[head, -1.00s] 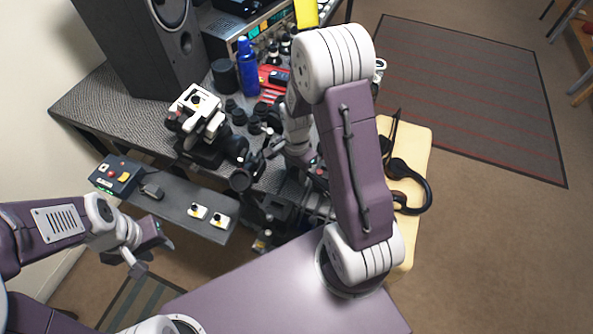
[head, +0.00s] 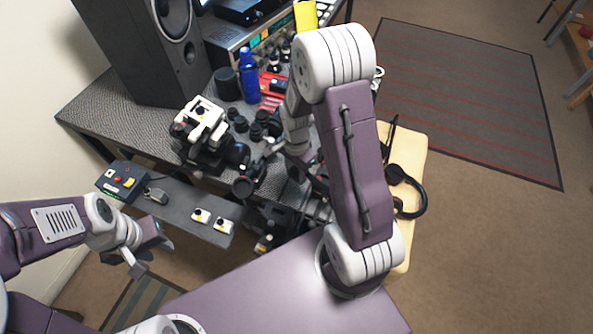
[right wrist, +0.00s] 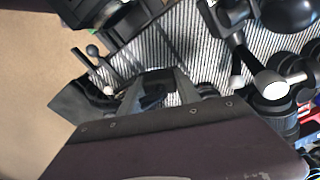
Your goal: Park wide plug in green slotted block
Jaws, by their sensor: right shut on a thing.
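My right gripper (right wrist: 155,84) is shut on a small dark thing (right wrist: 152,97) in the right wrist view, over the striped dark tabletop. The thing is mostly hidden between the fingers, so I cannot confirm it is the wide plug. In the head view my right gripper (head: 272,149) hangs beside the black parts on the table, partly hidden by my own arm. My left gripper (head: 150,252) is open and empty at lower left, in front of the low grey shelf. I cannot make out the green slotted block in either view.
The table (head: 95,105) holds a speaker (head: 150,50), a blue bottle (head: 250,78), a white-and-black device (head: 203,122) and several black lens parts. A low shelf (head: 178,203) carries a button box (head: 122,181). Headphones (head: 407,190) lie on a cream surface at right.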

